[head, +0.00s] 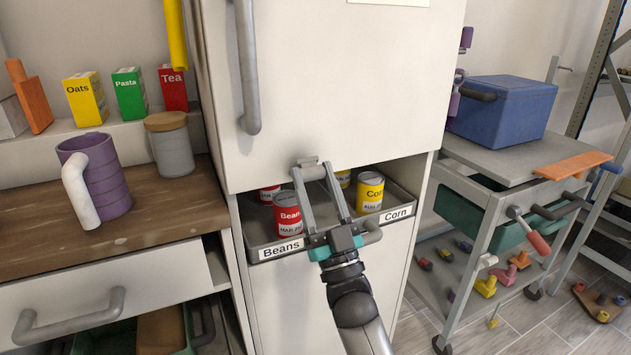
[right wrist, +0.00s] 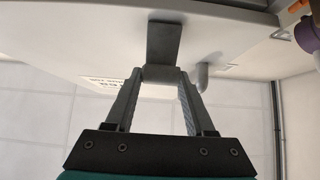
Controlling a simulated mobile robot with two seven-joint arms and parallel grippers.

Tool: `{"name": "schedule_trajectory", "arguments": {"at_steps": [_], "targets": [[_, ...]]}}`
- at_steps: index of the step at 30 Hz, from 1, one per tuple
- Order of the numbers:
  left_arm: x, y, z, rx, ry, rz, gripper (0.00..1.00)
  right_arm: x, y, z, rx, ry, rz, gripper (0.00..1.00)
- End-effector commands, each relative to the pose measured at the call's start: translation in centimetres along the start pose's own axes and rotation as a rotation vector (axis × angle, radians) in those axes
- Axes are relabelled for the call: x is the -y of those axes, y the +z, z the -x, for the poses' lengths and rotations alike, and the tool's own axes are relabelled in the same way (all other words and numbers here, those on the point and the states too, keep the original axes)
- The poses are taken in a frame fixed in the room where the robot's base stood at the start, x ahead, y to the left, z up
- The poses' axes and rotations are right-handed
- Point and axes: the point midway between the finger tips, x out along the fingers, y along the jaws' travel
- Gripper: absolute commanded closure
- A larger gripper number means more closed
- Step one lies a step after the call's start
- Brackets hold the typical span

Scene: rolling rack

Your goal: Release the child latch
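The child latch (head: 308,162) is a small grey piece at the bottom edge of the white upper door (head: 335,95). My left gripper is not in view.
The open drawer (head: 254,238) holds red cans (head: 288,218) and yellow cans (head: 369,190) under my right gripper. A long grey door handle (head: 248,70) is at upper left. A wooden counter (head: 150,222) stands left, a cart with a blue box (head: 505,108) right.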

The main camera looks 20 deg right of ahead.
Motion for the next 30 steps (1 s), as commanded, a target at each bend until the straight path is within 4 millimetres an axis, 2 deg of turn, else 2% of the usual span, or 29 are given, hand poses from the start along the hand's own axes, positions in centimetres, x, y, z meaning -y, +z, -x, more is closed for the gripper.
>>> {"name": "schedule_trajectory", "arguments": {"at_steps": [1, 8, 15, 19, 23, 30], "targets": [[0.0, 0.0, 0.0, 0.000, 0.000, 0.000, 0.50, 0.1, 0.8, 0.5, 0.028, 0.001, -0.002, 0.41], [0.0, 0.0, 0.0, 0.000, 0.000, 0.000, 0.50, 0.1, 0.6, 0.3, 0.017, 0.001, -0.002, 0.15], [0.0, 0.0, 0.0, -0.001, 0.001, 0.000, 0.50, 0.0, 0.4, 0.2, 0.012, 0.000, -0.001, 0.15], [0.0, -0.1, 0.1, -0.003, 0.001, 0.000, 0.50, 0.0, 0.4, 0.8, 0.013, 0.000, -0.002, 0.15], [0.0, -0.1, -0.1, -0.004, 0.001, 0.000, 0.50, 0.0, 0.4, 2.6, 0.016, 0.001, -0.001, 0.15], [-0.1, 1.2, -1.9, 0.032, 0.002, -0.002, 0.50, 0.0, 0.3, 8.4, 0.021, 0.002, -0.001, 0.15]]}}
